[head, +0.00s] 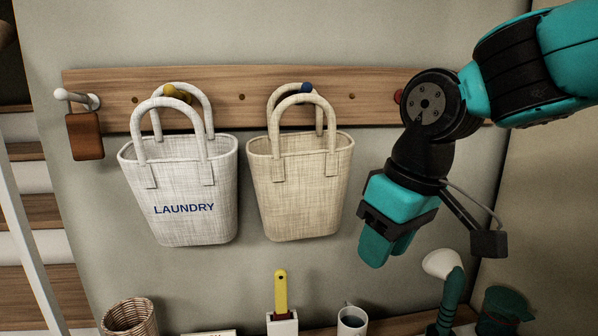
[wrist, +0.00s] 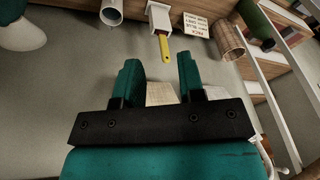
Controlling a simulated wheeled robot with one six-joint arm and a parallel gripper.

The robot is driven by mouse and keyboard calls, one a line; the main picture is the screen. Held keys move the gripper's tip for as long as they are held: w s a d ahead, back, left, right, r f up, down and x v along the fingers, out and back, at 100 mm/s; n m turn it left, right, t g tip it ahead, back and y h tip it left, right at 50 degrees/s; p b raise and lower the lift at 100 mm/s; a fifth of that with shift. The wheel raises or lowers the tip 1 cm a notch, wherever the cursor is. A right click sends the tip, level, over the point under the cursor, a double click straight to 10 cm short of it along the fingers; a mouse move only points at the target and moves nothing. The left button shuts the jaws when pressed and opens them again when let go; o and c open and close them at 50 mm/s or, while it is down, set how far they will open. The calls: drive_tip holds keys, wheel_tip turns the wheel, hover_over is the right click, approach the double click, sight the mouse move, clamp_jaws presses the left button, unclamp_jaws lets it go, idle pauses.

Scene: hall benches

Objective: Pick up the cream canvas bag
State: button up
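The cream canvas bag (head: 298,200) hangs by its looped handles from a blue-tipped peg (head: 306,87) on the wooden rail. A similar whiter bag marked LAUNDRY (head: 180,220) hangs to its left from a yellow-tipped peg. My gripper (head: 387,250) is to the right of the cream bag, pointing down and apart from it. In the wrist view my gripper (wrist: 159,62) is open, with nothing between its fingers. A pale patch behind the fingers there looks like part of the cream bag (wrist: 161,94), mostly hidden.
The wooden rail (head: 240,112) runs along the wall, with a brown block (head: 85,136) hanging at its left end. Below stand a wicker basket (head: 130,316), a yellow-handled brush (head: 281,292) in a white holder and a mug (head: 352,321). The wall under the bags is clear.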

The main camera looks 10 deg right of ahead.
drive_tip(key=w+d+r+m+t+h+p, duration=0.1)
drive_tip(key=w+d+r+m+t+p, duration=0.1)
drive_tip(key=w+r, duration=0.85)
drive_tip(key=m+h+p, duration=0.1)
drive_tip(key=m+p, duration=0.2)
drive_tip(key=m, duration=0.1)
approach(349, 137)
drive_tip(key=x, duration=0.7)
drive_tip(key=shift+w+f, duration=0.15)
drive_tip(key=shift+f, duration=0.05)
drive_tip(key=shift+p+x, duration=1.45)
drive_tip(key=shift+x, duration=1.4)
drive_tip(key=shift+c, duration=0.4)
drive_tip(key=shift+r+t, duration=0.1)
drive_tip(key=shift+t, duration=0.2)
clamp_jaws()
